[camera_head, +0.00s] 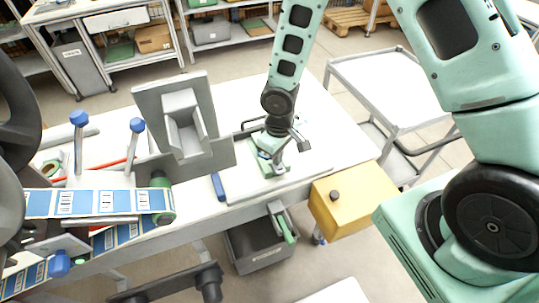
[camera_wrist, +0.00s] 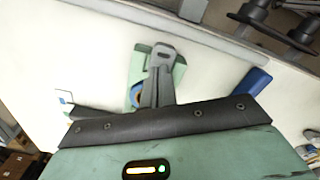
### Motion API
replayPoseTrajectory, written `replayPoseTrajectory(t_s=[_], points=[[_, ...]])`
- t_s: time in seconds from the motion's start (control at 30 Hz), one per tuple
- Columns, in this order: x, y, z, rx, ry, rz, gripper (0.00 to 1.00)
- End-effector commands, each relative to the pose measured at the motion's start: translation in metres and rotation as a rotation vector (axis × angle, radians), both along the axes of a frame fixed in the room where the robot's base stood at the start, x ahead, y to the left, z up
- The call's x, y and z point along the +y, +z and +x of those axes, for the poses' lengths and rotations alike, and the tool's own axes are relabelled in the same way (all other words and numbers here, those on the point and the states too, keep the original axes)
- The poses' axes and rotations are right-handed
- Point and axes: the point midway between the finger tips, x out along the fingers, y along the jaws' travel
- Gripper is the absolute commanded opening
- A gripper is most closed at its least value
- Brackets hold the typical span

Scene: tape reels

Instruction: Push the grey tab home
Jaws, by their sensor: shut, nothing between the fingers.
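A small pale-green fixture (camera_head: 264,160) stands on a white board on the table in the head view. It also shows in the wrist view (camera_wrist: 139,68), with a bit of blue at its lower left. My gripper (camera_head: 279,169) points down at this fixture, its fingers together and empty. In the wrist view the grey fingers (camera_wrist: 158,72) reach over the fixture's middle. A grey slotted piece (camera_wrist: 166,52) shows at their ends; I cannot tell whether it is the grey tab or a fingertip, or whether they touch. My fingers hide part of the fixture.
A grey upright bracket (camera_head: 184,125) and a reel stand with blue label tape (camera_head: 100,203) stand left of the fixture. A blue block (camera_head: 218,186) lies on the table near the front edge. A yellow box (camera_head: 350,200) stands at the right. A dark bin (camera_head: 262,248) is below the edge.

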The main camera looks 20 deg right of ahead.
Motion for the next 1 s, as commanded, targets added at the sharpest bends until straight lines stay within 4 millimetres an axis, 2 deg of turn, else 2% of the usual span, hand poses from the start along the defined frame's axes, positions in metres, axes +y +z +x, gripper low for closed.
replayPoseTrajectory(t_s=[1.0], points=[[0.0000, -0.0099, -0.0001, 0.000, 0.000, 0.000, 0.00]])
